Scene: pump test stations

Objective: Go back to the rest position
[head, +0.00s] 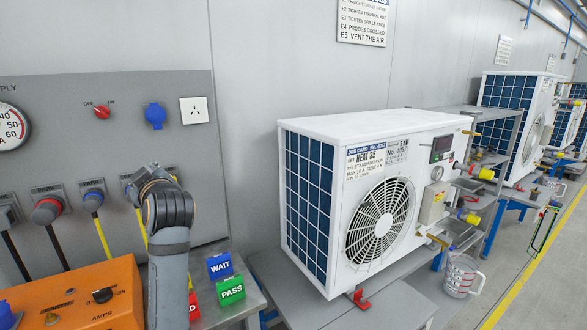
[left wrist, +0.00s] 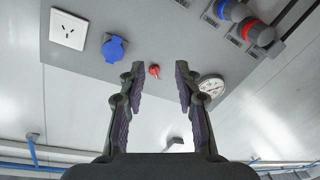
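My left arm rises at the lower left of the head view, in front of the grey supply panel (head: 150,95). Its gripper cannot be made out there. In the left wrist view my left gripper (left wrist: 160,85) is open, with nothing between its fingers. The panel (left wrist: 80,70) appears rotated in that view. The red OFF/ON knob (left wrist: 154,71) shows beyond the fingertips, apart from them; it is also on the panel in the head view (head: 102,112). My right gripper is in neither view.
An orange box (head: 80,300) with an AMPS dial sits at lower left, close to my arm. Blue WAIT (head: 220,266) and green PASS (head: 231,290) blocks stand beside it. A white heat pump unit (head: 330,205) stands right. A measuring jug (head: 462,277) is farther right.

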